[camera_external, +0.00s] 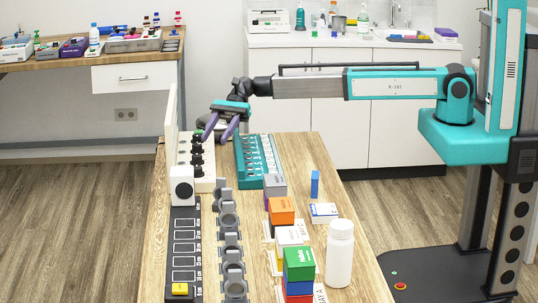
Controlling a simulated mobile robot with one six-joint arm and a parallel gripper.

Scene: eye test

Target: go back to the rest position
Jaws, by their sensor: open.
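My gripper (217,136) hangs from the end of my teal and grey arm, above the far left part of the wooden table (325,183). The teal tray (247,176) lies just right of the gripper. I cannot tell whether the fingers touch anything below them.
A black strip (185,245) with a white block (182,188), grey ring holders (230,240), stacked coloured boxes (299,265), a white bottle (340,253) and a blue block (315,184) crowd the table. A pale upright panel (171,120) stands at its left edge. The right side is clearer.

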